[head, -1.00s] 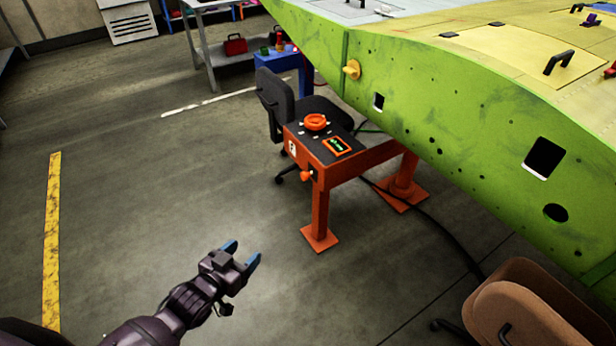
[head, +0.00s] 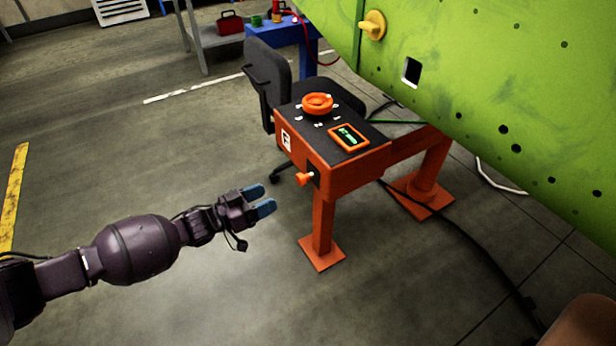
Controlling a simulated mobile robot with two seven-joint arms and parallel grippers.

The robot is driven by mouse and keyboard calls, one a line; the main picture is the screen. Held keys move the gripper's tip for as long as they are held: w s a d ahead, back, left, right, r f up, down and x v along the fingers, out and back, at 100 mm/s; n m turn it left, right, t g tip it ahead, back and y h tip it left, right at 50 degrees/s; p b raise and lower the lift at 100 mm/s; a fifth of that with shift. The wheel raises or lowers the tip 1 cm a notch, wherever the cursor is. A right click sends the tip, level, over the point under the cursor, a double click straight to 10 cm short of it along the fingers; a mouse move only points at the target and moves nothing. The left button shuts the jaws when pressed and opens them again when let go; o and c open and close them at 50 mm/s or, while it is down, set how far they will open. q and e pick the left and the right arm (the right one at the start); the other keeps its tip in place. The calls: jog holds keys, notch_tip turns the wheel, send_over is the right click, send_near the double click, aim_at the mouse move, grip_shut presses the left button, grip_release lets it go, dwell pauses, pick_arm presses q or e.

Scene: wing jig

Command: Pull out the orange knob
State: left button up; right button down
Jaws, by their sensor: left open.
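The orange knob (head: 304,179) sticks out from the front side of the orange control stand (head: 345,178), low near its left corner. On the stand's black top are an orange round dial (head: 317,103) and an orange-framed display (head: 348,137) with green marks. My left gripper (head: 264,200) is open and empty, its two blue fingertips pointing right toward the knob. It appears to the left of the knob and a little below it in the picture, apart from it. My right gripper is not in view.
A dark office chair (head: 268,80) stands right behind the stand. The green wing panel (head: 480,90) with a yellow knob (head: 373,25) hangs over the right side. A black cable (head: 460,235) runs over the floor at right. The floor left of the stand is free.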

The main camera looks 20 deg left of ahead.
aim_at(298, 181)
pick_arm(q)
jog(key=b+x, duration=0.1)
jog(key=x, duration=0.4)
jog(key=b+x, duration=0.1)
jog(key=x, duration=0.4)
jog(key=shift+w+a+f, duration=0.15)
jog(key=shift+a, duration=0.15)
jog(key=shift+w+d+r+b, duration=0.2)
jog(key=shift+w+d+b, duration=0.2)
jog(key=shift+w, duration=0.25)
